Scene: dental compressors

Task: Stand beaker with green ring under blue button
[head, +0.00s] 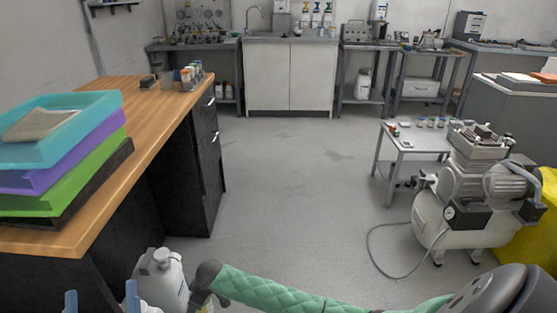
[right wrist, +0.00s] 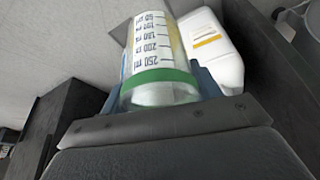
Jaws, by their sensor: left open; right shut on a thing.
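The beaker with the green ring (right wrist: 158,50) shows in the right wrist view. It is clear with printed volume marks, and the green ring (right wrist: 160,77) is around it near the gripper. My right gripper (right wrist: 161,90) is shut on the beaker, with blue fingers on both sides. I cannot make out a blue button in either view.
A wooden-topped counter (head: 150,120) with stacked coloured trays (head: 60,150) is at left. A white jug (head: 160,281) stands beside it. A green quilted piece (head: 280,288) crosses the bottom. A compressor (head: 440,225) and small table (head: 425,143) stand right. The middle floor is clear.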

